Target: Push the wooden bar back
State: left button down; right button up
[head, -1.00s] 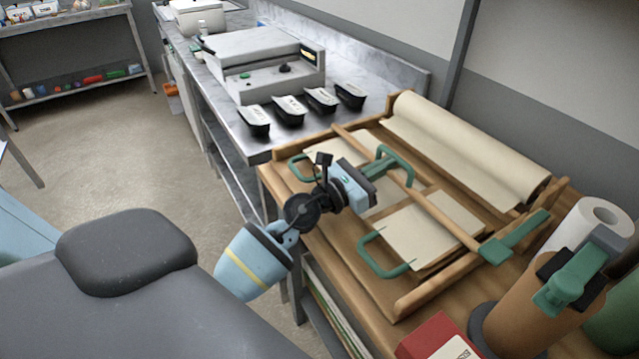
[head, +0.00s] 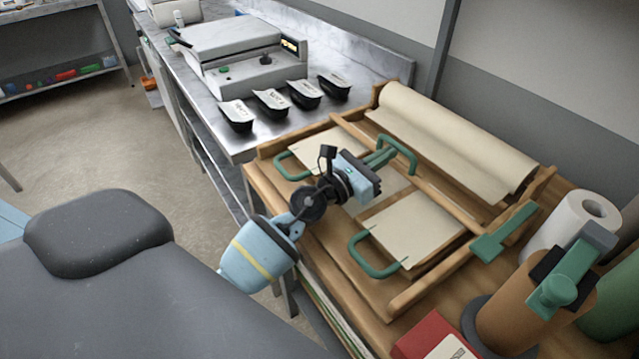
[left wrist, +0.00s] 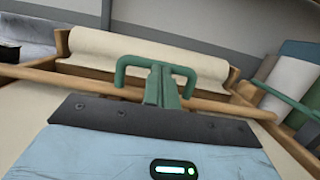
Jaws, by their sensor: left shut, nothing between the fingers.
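The wooden bar (head: 425,180) lies across the wooden frame (head: 400,300), in front of the large cream paper roll (head: 455,140). It carries a green arched handle (head: 410,155); the bar (left wrist: 60,76) and handle (left wrist: 133,61) also show in the left wrist view. My left gripper (head: 382,154) is shut and empty, its green fingers reaching over the bar at the middle of the handle. In the left wrist view its fingertips (left wrist: 162,75) overlap the handle's crosspiece; I cannot tell whether they touch it.
A green lever (head: 504,232) is at the frame's right. A white roll (head: 575,222), a brown cylinder (head: 520,315) and a red box (head: 437,338) stand right. Black trays (head: 272,102) stand behind left.

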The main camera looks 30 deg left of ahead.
pick_arm(q)
jog(key=v, duration=0.7)
jog(key=shift+s+f+b, duration=0.15)
jog(key=shift+s+b, duration=0.05)
jog(key=shift+b, duration=0.1)
jog(key=shift+s+a, duration=0.1)
jog(key=shift+s, duration=0.05)
